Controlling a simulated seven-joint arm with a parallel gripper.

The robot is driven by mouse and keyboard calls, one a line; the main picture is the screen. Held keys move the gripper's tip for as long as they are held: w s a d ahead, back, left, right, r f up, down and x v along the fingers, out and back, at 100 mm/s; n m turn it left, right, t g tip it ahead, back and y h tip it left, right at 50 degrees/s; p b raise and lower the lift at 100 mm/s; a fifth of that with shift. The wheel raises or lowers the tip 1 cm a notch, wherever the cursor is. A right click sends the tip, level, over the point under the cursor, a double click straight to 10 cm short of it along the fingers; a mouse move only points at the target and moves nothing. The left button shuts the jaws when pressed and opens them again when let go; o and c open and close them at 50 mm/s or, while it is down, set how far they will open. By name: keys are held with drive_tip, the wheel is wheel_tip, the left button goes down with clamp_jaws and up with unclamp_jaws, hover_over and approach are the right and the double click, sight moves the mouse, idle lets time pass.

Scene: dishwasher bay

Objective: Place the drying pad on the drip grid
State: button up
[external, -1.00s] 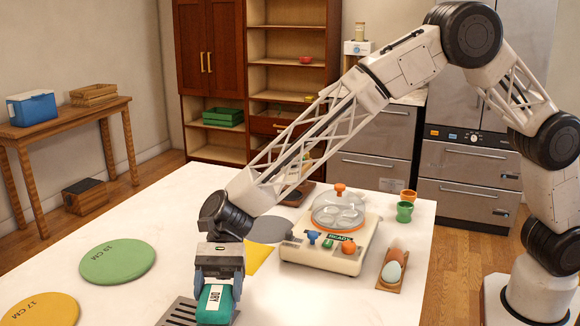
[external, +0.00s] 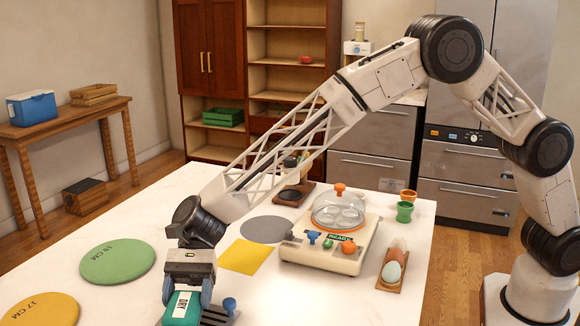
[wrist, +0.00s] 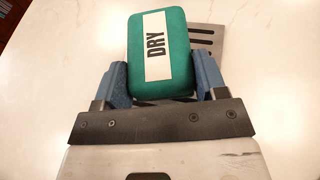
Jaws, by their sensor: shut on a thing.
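The drying pad (external: 178,311) is a green block with a white DRY label, seen at the bottom edge of the external view. My gripper (external: 187,290) is shut on it, and the blue fingers clasp its two sides in the wrist view (wrist: 160,82). The drip grid (external: 216,318) is a grey slotted plate, mostly hidden behind the pad and cut by the frame edge. In the wrist view the grid (wrist: 209,42) shows at the pad's upper right, partly covered by it. I cannot tell whether pad and grid touch.
A yellow sheet (external: 245,257) and grey disc (external: 265,229) lie behind. An egg cooker (external: 330,240) stands to the right. Green (external: 118,262) and yellow (external: 42,310) round mats lie left.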

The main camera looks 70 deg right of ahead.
sight(189, 308)
drive_tip(key=shift+f, duration=1.7)
drive_tip(key=shift+f, duration=0.15)
drive_tip(key=o, duration=0.9)
drive_tip(key=shift+w+d+r, duration=0.1)
drive_tip(key=shift+d+r, duration=0.05)
drive_tip(key=shift+r, duration=0.05)
drive_tip(key=v, duration=1.1)
drive_tip(key=shift+d+r, duration=0.25)
